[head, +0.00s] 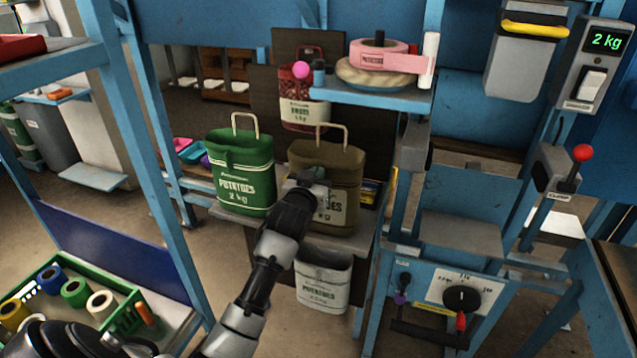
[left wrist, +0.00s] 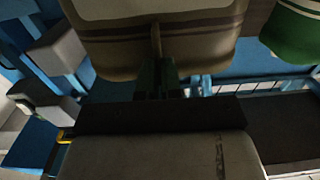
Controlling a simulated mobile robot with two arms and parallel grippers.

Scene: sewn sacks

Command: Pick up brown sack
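The brown sack (head: 335,165) stands upright on a shelf in the head view, with a tan handle loop on top and a pale printed band. My left gripper (head: 312,185) is in front of its face and covers part of its print. In the left wrist view the brown sack (left wrist: 200,45) fills the top. My left gripper's dark fingers (left wrist: 160,75) sit close together at it, by a narrow upright brown ridge. Whether they pinch that ridge is not clear. My right gripper is not in view.
A green potato sack (head: 242,175) stands just left of the brown one. A white sack (head: 323,280) is below. A red sack (head: 302,105) is behind, beside a blue shelf (head: 375,97) with tape rolls. Blue posts flank the space; a lever panel (head: 450,290) is at right.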

